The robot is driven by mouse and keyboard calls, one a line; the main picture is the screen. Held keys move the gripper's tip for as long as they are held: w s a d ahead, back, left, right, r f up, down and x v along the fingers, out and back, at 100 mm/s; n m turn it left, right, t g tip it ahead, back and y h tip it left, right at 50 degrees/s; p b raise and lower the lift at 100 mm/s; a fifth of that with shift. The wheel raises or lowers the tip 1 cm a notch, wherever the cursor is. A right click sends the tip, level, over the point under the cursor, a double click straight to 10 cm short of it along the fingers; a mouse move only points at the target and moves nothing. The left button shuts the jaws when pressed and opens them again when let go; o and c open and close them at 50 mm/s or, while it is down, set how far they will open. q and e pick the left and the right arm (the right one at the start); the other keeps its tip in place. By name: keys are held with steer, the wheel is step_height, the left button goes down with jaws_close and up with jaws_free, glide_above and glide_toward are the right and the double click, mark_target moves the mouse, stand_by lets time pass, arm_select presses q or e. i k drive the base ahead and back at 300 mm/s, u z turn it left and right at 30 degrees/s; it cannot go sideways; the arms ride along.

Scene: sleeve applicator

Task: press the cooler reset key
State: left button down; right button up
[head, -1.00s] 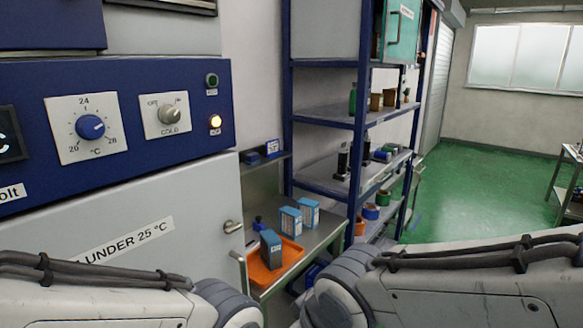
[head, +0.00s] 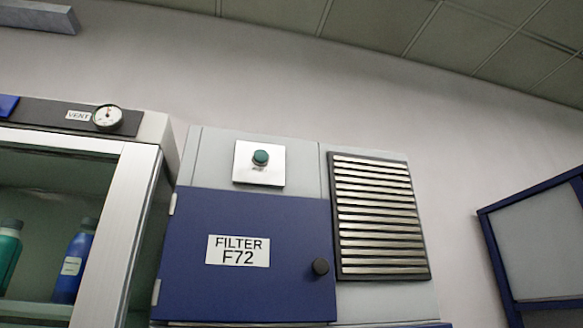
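A round green key (head: 260,158) sits on a white square plate (head: 258,178) high on a grey cabinet, with a small label under it that is too small to read. Below the plate is a blue door (head: 200,285) marked FILTER F72, with a black knob (head: 320,267) at its right side. The door looks closed. Neither of my grippers shows in the head view.
A slatted vent grille (head: 380,218) is right of the key. A blue-framed panel (head: 545,240) is at far right.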

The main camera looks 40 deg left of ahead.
mark_target(261, 155)
steer(key=z, duration=0.75)
steer(key=k, duration=0.65)
steer(key=u, duration=1.7)
steer(key=k, duration=0.25)
steer(key=z, duration=0.3)
steer(key=i, duration=0.2)
steer(key=u, duration=0.3)
